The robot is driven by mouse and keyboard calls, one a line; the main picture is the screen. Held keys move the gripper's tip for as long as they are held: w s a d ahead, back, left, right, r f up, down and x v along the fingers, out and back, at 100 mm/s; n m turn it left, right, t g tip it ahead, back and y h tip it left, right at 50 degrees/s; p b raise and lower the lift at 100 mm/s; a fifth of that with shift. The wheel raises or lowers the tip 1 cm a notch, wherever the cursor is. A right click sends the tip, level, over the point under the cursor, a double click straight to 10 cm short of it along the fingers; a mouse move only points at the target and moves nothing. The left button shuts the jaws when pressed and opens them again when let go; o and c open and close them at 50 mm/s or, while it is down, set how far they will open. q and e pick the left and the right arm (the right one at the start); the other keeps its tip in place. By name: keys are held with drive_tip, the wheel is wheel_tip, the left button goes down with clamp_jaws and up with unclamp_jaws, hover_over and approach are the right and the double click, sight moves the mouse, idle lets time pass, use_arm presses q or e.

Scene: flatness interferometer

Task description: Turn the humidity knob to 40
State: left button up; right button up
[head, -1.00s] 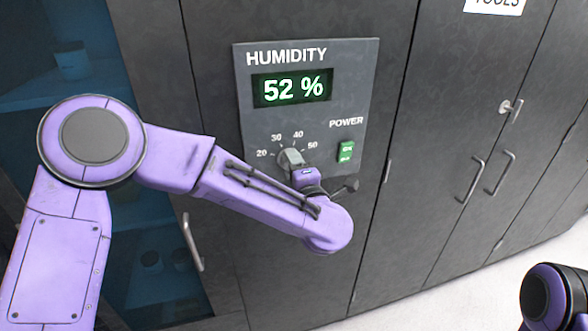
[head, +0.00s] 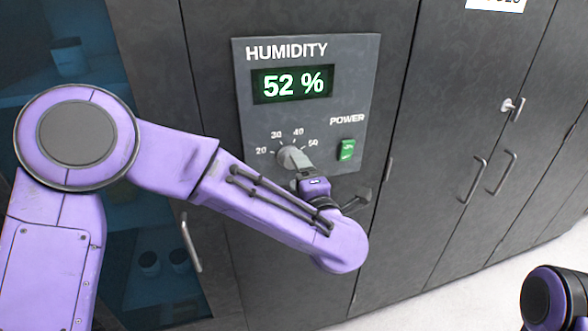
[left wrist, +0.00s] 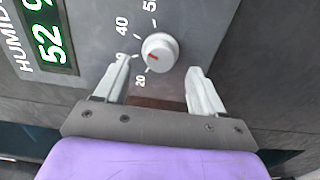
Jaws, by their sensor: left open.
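The humidity knob (head: 289,157) is a round grey dial on the dark panel (head: 354,85), below a green display (head: 292,85) reading 52 %. Marks 20, 30, 40 and 50 ring it. In the left wrist view the knob (left wrist: 158,50) is pale with a short red mark, which seems to lie on the 20–30 side. My left gripper (left wrist: 159,74) is open and empty, its two fingers apart with the knob just beyond the gap between their tips. In the head view my left gripper (head: 304,176) is just below and right of the knob, partly hidden by its wrist.
A green power switch (head: 346,149) is on the panel, right of the knob. Dark cabinet doors with metal handles (head: 472,180) stand to the right. A glass-fronted cabinet (head: 75,60) is on the left, behind my left arm. Part of my right arm shows at the lower right.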

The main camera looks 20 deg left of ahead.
use_arm(q)
drive_tip(key=b+v, duration=0.1)
drive_tip(key=v, duration=0.5)
drive_tip(key=shift+w, duration=0.1)
wheel_tip(320, 180, down, 12)
drive_tip(key=w+m+t+h, duration=0.1)
drive_tip(key=w+m+h, duration=0.1)
drive_tip(key=m+h, duration=0.65)
drive_tip(key=s+a+f+m+g, duration=0.2)
drive_tip(key=f+m, duration=0.1)
drive_tip(key=f, duration=0.4)
drive_tip(key=s+a+f+m+g, duration=0.2)
drive_tip(key=f+m, duration=0.1)
drive_tip(key=f, duration=0.4)
drive_tip(key=s+a+f+m+g, duration=0.1)
drive_tip(key=s+a+f+g, duration=0.2)
drive_tip(key=s, duration=0.6)
drive_tip(key=s+a+f+m+g+y, duration=0.1)
drive_tip(key=s+a+f+g, duration=0.2)
drive_tip(key=s+a+f, duration=0.3)
drive_tip(key=s+a+f+m+g+y, duration=0.1)
drive_tip(key=s+a+f, duration=0.4)
drive_tip(key=s+f, duration=0.5)
drive_tip(key=shift+s+a+g, duration=0.35)
drive_tip(key=shift+s+g, duration=0.5)
drive_tip(key=shift+g, duration=0.05)
